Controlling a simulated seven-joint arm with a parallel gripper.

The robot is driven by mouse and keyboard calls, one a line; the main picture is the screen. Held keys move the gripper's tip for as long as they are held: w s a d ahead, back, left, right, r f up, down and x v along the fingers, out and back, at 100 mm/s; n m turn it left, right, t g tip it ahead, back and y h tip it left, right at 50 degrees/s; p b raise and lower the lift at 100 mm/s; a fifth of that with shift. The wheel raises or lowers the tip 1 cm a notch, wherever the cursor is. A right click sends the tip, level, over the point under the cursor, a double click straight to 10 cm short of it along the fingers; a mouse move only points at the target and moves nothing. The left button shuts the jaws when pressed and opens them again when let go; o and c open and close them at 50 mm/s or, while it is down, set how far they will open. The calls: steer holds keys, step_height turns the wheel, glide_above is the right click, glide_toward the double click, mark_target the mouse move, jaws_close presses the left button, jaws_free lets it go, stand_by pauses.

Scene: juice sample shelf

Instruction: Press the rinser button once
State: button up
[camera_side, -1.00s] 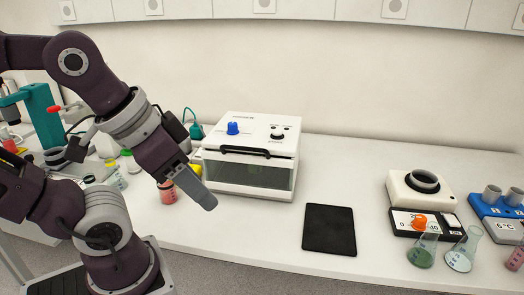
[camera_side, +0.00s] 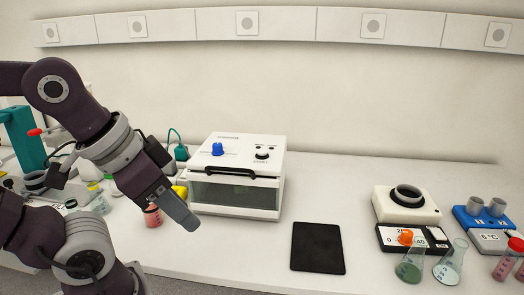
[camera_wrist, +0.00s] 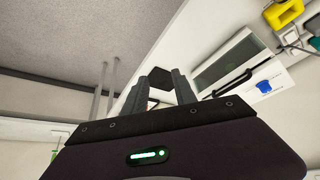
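My gripper (camera_side: 182,214) hangs above the front of the bench, left of the white lidded box. In the wrist view its two grey fingers (camera_wrist: 159,84) are apart with nothing held between them. No label reads as rinser, so I cannot tell for sure which device it is. A white block with a black ring opening (camera_side: 407,195) stands right of the black pad, well away from my gripper. The white box (camera_side: 236,193) has a blue knob (camera_side: 217,149), a small dark control and a black handle. It also shows in the wrist view (camera_wrist: 226,62).
A flat black pad (camera_side: 318,248) lies on the bench. At right are a device with an orange knob (camera_side: 406,237), flasks (camera_side: 449,263) and a blue unit with grey cups (camera_side: 480,217). A red-filled jar (camera_side: 152,216) stands just left of my gripper.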

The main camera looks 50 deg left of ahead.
jaws_close()
stand_by(1.4)
